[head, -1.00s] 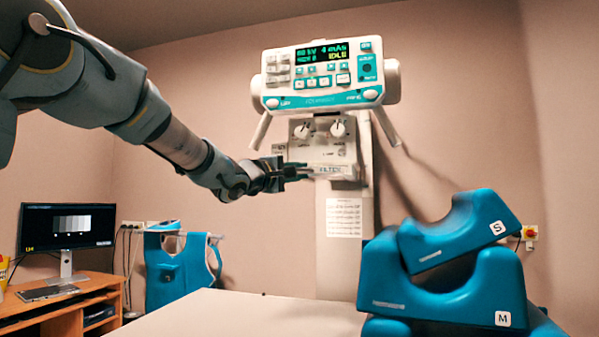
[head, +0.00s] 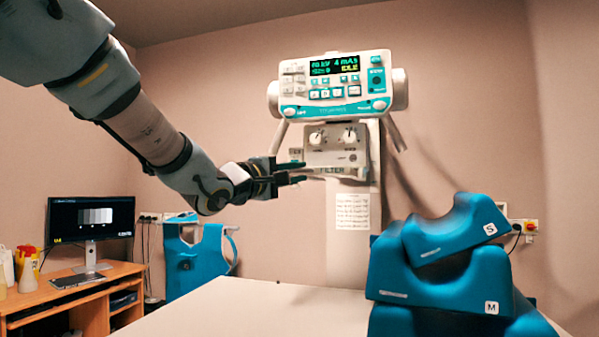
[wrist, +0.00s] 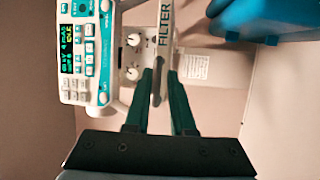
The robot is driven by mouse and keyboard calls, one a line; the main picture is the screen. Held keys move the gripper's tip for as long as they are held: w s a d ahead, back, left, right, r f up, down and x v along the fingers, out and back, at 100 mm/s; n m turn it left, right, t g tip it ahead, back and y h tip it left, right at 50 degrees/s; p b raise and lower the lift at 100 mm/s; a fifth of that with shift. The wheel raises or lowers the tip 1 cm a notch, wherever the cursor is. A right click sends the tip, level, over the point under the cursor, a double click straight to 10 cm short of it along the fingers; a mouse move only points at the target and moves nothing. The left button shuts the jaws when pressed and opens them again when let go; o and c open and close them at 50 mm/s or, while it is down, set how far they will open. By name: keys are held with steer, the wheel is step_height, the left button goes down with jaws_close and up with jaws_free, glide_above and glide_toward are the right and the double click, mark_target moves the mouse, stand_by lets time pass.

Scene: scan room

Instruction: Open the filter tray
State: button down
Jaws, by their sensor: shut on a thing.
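The filter tray (head: 331,171) is a pale front marked FILTER, low on the box with two knobs under the control console. It also shows in the wrist view (wrist: 165,24), with its lettering turned on its side. My gripper (head: 303,173) is at the tray's left in the head view. In the wrist view its two dark fingers (wrist: 160,76) reach up to the tray front, close together around a small grey part that looks like the tray's handle. The fingers partly hide this handle. How far the tray stands out is hard to tell.
The console (head: 335,88) hangs right above the knob box (head: 337,145). Blue positioning cushions (head: 440,265) sit on the pale table (head: 255,310) at the right. A blue apron (head: 195,260) and a desk with a monitor (head: 92,218) stand at the left. The table's middle is clear.

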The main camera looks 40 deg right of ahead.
steer(key=shift+s+r, duration=0.1)
steer(key=shift+r, duration=0.4)
steer(key=c, duration=1.1)
jaws_free()
steer(key=shift+a, duration=0.1)
steer(key=shift+o, duration=0.9)
steer(key=shift+f, duration=0.3)
steer(key=b+v, duration=0.2)
steer(key=v, duration=0.8)
steer(key=shift+a, duration=0.4)
steer(key=shift+f, duration=0.1)
